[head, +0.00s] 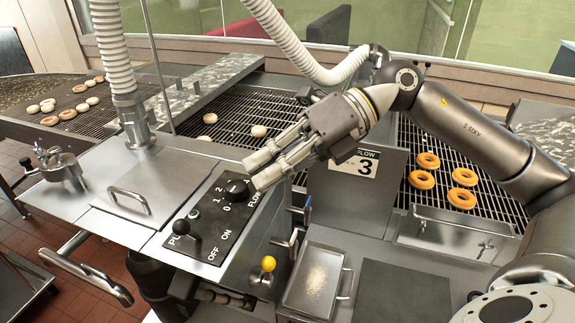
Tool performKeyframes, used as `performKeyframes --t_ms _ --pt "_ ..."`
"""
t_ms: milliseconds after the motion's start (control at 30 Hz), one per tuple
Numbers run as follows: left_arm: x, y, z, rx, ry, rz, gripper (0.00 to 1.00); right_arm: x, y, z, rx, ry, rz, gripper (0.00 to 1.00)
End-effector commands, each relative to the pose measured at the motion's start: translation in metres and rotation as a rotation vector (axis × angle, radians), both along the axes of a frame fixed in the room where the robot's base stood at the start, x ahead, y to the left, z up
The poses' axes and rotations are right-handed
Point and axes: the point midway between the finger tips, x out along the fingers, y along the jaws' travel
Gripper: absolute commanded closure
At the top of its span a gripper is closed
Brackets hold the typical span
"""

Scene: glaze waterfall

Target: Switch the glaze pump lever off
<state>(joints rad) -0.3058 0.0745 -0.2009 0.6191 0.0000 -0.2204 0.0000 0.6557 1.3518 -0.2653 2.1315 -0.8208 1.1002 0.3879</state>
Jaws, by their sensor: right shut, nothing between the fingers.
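The glaze pump lever (181,227) has a black ball knob and stands on the dark control panel (228,222), beside the OFF and ON labels. I cannot tell for sure which label it is set to. A black flow knob (237,190) with number marks sits farther back on the same panel. My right gripper (255,173) is shut and empty, with its fingertips just above and behind the flow knob, apart from the pump lever. My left gripper (228,297) shows partly below the panel's front edge; the panel hides much of it and its jaw state is unclear.
A yellow-knobbed lever (268,264) and a metal tray with crumbs (316,279) are right of the panel. A FLOW 3 sign (362,165) stands behind. Glazed doughnuts (463,177) lie on the right rack. A metal lid with a handle (130,200) is left of the panel.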

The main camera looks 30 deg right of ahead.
Motion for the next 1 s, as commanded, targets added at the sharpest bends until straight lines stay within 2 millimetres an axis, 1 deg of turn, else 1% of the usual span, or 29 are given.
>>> performKeyframes --t_ms 33,100,300,567,900,1000 --pt "0.002 0.001 -0.008 0.001 -0.002 0.0 0.37 -0.002 -0.007 0.001 -0.002 -0.002 -0.002 1.0" --pt "0.006 0.002 -0.012 0.003 -0.007 -0.001 0.37 -0.004 -0.016 0.007 -0.002 -0.002 -0.002 1.0" --pt "0.011 0.007 -0.015 0.007 -0.014 -0.002 0.37 -0.009 -0.027 0.018 -0.001 0.0 0.001 1.0" --pt "0.006 0.006 -0.015 0.007 -0.008 -0.001 0.37 -0.01 -0.027 0.02 0.0 0.0 0.002 1.0" --pt "0.006 0.005 -0.015 0.005 -0.008 0.0 0.37 -0.01 -0.027 0.019 0.0 0.0 0.002 1.0" --pt "0.009 0.004 -0.015 0.005 -0.011 -0.001 0.37 -0.01 -0.027 0.019 0.0 0.0 0.002 1.0"
